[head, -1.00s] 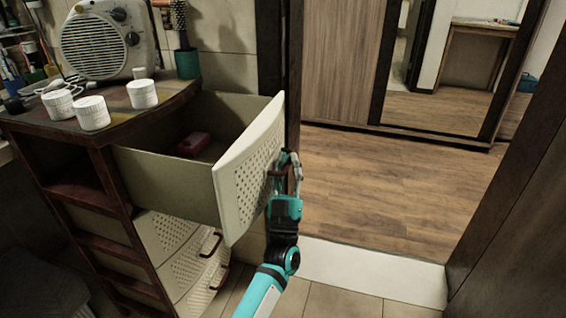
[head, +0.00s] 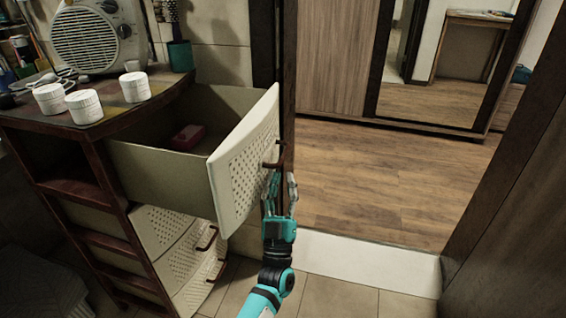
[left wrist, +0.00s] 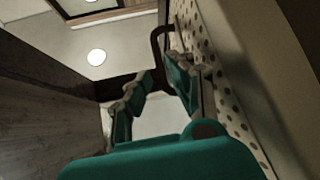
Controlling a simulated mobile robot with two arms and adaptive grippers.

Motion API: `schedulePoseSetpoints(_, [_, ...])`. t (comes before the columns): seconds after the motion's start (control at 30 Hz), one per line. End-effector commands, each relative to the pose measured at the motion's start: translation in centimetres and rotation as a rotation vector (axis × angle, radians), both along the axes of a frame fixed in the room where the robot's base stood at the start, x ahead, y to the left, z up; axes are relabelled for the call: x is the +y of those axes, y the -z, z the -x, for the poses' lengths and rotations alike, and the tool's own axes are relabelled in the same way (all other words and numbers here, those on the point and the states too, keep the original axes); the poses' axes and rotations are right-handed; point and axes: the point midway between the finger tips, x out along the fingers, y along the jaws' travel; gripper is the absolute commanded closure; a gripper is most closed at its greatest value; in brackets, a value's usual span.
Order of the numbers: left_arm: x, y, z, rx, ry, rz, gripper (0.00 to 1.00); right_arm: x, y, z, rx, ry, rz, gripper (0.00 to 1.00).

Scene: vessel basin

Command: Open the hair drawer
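The top drawer (head: 243,165) of the dark wooden cabinet is pulled well out in the head view. Its front is pale and perforated, with a dark handle (head: 274,162). A small red box (head: 187,137) lies inside. My left gripper (head: 281,181) is just below the handle and in front of the drawer front. Its fingers are spread apart with nothing between them. The left wrist view shows the open gripper fingers (left wrist: 160,88) beside the perforated front (left wrist: 222,85), with the handle (left wrist: 160,40) beyond the fingertips. My right gripper is not in view.
White jars (head: 84,106) and a fan heater (head: 97,38) stand on the cabinet top (head: 118,112). Lower drawers (head: 175,240) are shut. A dark door frame (head: 286,100) is close behind the open drawer. The wooden floor (head: 380,180) to the right is clear.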

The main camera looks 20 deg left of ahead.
Motion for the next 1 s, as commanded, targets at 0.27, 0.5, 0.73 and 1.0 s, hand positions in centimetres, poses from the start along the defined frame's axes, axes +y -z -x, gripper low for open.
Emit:
schedulePoseSetpoints(0.27, [-0.8, 3.3, 3.4, 0.002, 0.001, 0.001, 0.79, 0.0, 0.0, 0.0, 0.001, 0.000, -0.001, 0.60])
schedulePoseSetpoints(0.5, [-0.9, 4.0, 4.1, 0.000, 0.001, 0.000, 0.79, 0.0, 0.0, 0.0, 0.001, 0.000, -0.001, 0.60])
schedulePoseSetpoints(0.73, [-0.9, 3.9, 4.0, 0.000, 0.001, 0.000, 0.79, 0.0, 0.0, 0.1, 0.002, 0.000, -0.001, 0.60])
schedulePoseSetpoints(1.0, [-1.1, 4.4, 3.8, 0.046, 0.023, -0.014, 0.79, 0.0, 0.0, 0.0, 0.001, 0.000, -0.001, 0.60])
